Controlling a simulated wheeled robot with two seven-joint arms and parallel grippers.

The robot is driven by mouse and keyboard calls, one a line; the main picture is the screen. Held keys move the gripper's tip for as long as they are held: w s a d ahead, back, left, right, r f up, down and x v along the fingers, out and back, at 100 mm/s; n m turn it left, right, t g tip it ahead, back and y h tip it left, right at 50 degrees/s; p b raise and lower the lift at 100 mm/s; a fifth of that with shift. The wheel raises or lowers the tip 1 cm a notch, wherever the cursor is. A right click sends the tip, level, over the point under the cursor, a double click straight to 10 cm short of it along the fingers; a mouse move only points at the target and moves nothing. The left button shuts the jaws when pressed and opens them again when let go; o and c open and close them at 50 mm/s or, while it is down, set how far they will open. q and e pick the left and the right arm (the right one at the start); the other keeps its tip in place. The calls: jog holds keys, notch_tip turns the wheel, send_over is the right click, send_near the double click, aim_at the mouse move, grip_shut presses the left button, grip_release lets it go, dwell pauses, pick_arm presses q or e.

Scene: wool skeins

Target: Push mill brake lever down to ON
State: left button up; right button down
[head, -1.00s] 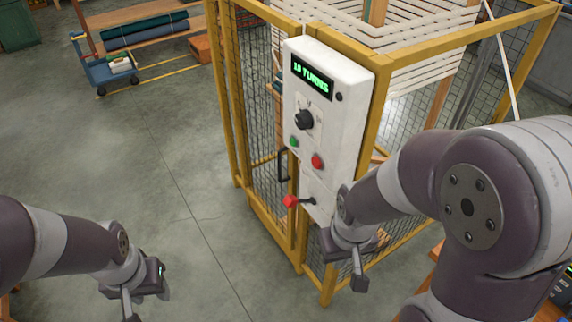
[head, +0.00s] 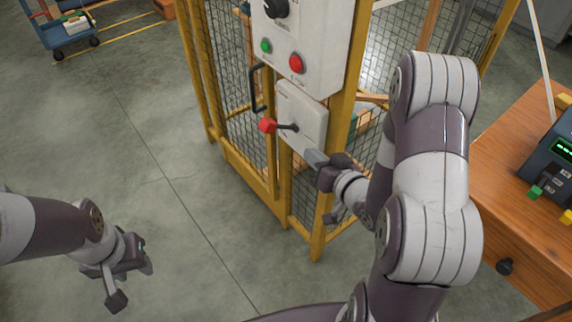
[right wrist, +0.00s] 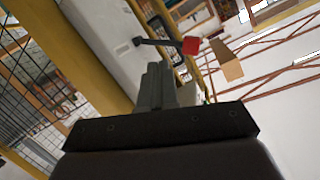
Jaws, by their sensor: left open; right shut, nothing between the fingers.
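The brake lever (head: 268,125) has a red knob on a short dark arm that sticks out to the left from a small white box on the yellow cage post. It also shows in the right wrist view (right wrist: 190,46), beyond my fingertips. My right gripper (head: 312,157) is shut and empty. It is just below and to the right of the lever, close to the white box; I cannot tell whether it touches the box. It also shows in the right wrist view (right wrist: 157,85). My left gripper (head: 128,275) is open at the lower left, far from the lever.
A white control panel (head: 312,45) with a dark knob, a green button (head: 265,46) and a red button (head: 296,63) is above the lever. A black handle (head: 256,90) is on the cage door. A wooden desk (head: 515,130) stands at the right.

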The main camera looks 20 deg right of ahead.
pick_arm(q)
notch_tip(320, 180, down, 5)
jog(key=shift+r+b, duration=0.1)
jog(key=shift+b, duration=1.05)
pick_arm(e)
jog(key=s+m+t, duration=0.1)
jog(key=t, duration=0.1)
jog(key=s+d+m+t, duration=0.1)
jog(key=t, duration=0.1)
jog(key=shift+s+m+y, duration=0.3)
jog(key=shift+s+y, duration=0.1)
jog(key=shift+w, duration=0.1)
send_near(281, 127)
notch_tip(281, 127, up, 4)
jog(key=w, duration=0.2)
pick_arm(q)
jog(key=shift+f+b, duration=0.35)
jog(key=shift+f, duration=0.1)
pick_arm(e)
jog(key=w, duration=0.1)
jog(key=w+a+f, duration=0.1)
jog(key=w+a, duration=0.1)
jog(key=w, duration=0.1)
jog(key=shift+a+f, duration=0.1)
jog(key=shift+f, duration=0.25)
jog(key=shift+w+f, duration=0.1)
